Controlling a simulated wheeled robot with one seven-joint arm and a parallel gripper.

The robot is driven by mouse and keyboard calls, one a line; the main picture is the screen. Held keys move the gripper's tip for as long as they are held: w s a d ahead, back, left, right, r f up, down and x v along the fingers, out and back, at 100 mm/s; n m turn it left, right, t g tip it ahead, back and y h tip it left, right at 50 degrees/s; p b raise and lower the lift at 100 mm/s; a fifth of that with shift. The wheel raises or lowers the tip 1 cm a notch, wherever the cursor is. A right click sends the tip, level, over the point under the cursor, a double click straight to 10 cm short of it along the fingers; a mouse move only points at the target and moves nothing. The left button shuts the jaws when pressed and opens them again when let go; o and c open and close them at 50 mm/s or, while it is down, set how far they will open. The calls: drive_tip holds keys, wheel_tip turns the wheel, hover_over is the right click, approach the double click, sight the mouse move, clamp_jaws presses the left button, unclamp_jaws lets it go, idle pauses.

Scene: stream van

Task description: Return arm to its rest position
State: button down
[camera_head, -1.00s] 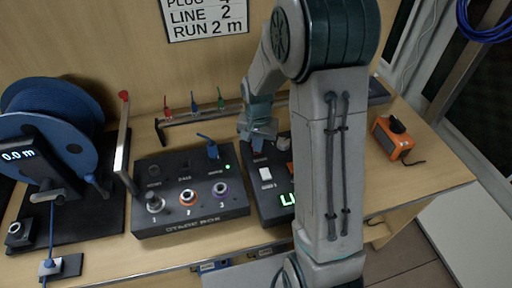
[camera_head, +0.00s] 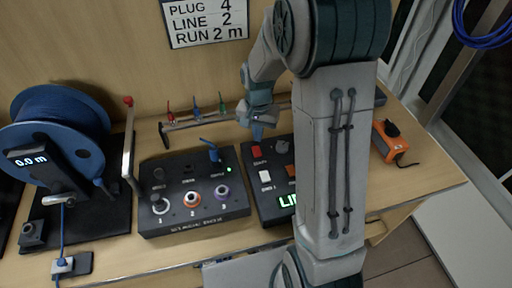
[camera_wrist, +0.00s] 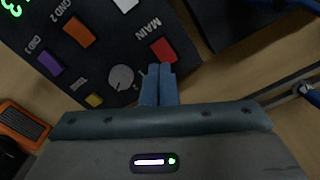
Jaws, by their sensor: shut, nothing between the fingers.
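My gripper (camera_head: 258,131) is shut and empty. It hangs above the back edge of the dark control box (camera_head: 257,200), near the red button (camera_head: 256,152). In the wrist view the closed fingertips (camera_wrist: 159,72) point down over the box, beside the red switch marked MAIN (camera_wrist: 163,50) and the grey knob (camera_wrist: 121,77). I cannot tell a touch there; the head view shows a gap above the panel. My arm stands at the right of the box and hides its right part.
A second black box (camera_head: 192,212) with sockets stands to the left. A blue cable reel (camera_head: 55,128) is at the far left. A rail (camera_head: 186,126) with small coloured plugs runs behind. An orange device (camera_head: 387,142) sits at right. Bare bench shows at the front right.

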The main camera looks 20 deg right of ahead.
idle(0.5)
drive_tip(key=s+r+n+t, duration=0.1)
drive_tip(key=s+r+n, duration=0.2)
drive_tip(key=s+r, duration=0.4)
drive_tip(key=s+r+n+t, duration=0.2)
drive_tip(key=s+r, duration=0.5)
drive_tip(key=s, duration=0.5)
drive_tip(key=shift+r+n, duration=0.35)
drive_tip(key=shift+n, duration=0.15)
drive_tip(key=shift+a, duration=0.1)
